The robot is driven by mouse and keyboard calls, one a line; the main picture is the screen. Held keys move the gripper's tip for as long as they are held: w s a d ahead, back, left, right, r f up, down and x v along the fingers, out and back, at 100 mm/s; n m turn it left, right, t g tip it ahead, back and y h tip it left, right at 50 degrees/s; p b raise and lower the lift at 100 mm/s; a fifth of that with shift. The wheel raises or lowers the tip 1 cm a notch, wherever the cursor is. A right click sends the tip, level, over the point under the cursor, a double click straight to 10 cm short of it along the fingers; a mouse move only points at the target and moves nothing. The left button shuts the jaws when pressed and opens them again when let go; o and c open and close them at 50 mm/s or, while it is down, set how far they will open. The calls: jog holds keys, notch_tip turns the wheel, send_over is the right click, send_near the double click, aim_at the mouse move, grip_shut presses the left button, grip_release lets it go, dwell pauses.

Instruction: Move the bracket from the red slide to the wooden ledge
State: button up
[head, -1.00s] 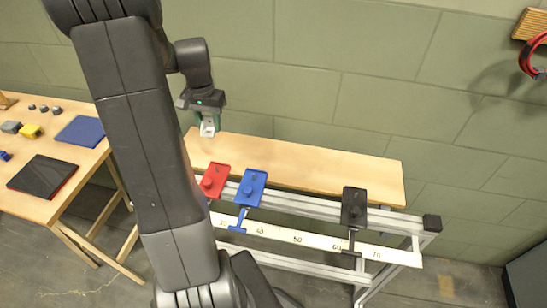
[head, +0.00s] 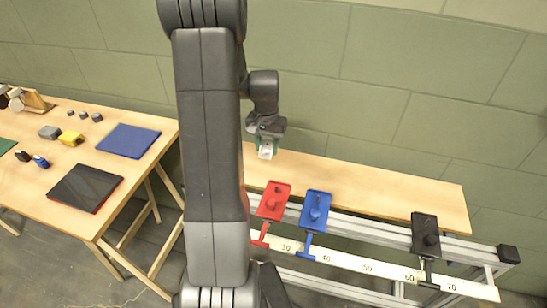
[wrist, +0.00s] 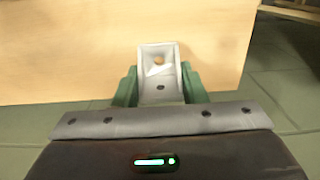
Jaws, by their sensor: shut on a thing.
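My gripper (head: 266,149) is shut on the bracket (head: 266,154), a small light grey piece with holes. In the wrist view the bracket (wrist: 160,72) sits between the green fingers of my gripper (wrist: 160,88). The wooden ledge (head: 380,183) runs along the wall behind the rail. My gripper holds the bracket over or near the ledge's left part; the height above it is hard to tell. The red slide (head: 273,201) is on the rail in front of the ledge, with nothing grey on it. In the wrist view the ledge (wrist: 60,45) fills the background behind the bracket.
A blue slide (head: 315,211) stands just right of the red one, and a black slide (head: 425,235) farther right, above a numbered scale (head: 370,268). A wooden table (head: 50,195) at left holds a blue mat (head: 128,140) and a black tray (head: 86,187). The ledge's top is clear.

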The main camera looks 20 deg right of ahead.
aim_at(267, 151)
jog(key=shift+f, duration=2.55)
jog(key=o, duration=1)
notch_tip(267, 151, up, 12)
jog(key=shift+r, duration=0.25)
